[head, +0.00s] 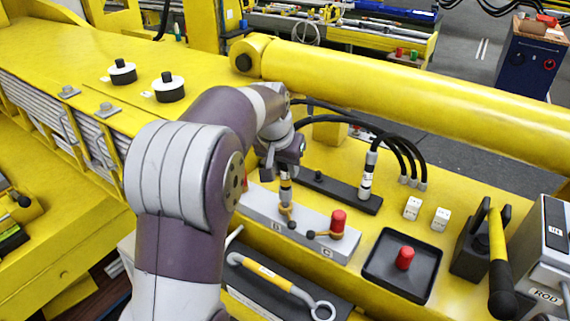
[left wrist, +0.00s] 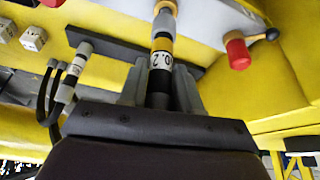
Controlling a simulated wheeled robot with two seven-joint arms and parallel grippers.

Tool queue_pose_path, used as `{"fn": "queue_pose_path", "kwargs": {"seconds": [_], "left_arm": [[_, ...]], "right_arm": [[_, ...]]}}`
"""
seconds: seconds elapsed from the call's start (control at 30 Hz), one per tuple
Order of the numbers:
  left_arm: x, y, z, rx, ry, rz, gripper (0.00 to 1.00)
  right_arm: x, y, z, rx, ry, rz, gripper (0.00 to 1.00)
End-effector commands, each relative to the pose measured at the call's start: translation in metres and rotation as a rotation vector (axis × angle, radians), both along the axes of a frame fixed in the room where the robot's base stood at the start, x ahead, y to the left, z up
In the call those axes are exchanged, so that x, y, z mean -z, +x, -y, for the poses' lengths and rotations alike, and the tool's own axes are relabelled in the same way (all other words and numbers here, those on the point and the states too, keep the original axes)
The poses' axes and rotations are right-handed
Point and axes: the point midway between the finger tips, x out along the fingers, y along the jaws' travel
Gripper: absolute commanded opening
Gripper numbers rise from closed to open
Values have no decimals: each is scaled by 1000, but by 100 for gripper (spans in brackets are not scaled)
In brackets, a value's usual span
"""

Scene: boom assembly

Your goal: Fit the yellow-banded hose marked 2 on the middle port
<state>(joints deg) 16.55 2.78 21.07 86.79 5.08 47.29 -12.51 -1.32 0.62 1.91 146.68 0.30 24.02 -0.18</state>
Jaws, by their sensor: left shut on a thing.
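My left gripper (head: 284,172) is shut on the hose marked 2, which has a white label and a yellow band (left wrist: 160,52). It holds the hose upright over the grey port block (head: 262,207). I cannot tell whether the end is seated. My arm hides the block's left end. My right gripper is not in view.
Another white-labelled hose (head: 367,178) stands in the black rack (head: 340,190) behind the block. A loose red cap (head: 404,258) lies in a black tray (head: 382,284). A yellow-handled lever (head: 498,245) stands to the right. A thick yellow cylinder (head: 420,95) crosses behind.

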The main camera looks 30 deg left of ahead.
Motion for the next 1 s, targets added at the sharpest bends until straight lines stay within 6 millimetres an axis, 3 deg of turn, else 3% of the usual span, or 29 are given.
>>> {"fn": "queue_pose_path", "kwargs": {"seconds": [1.0], "left_arm": [[9, 0, 0, 0, 0, 1, 0]], "right_arm": [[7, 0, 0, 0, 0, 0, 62]]}}
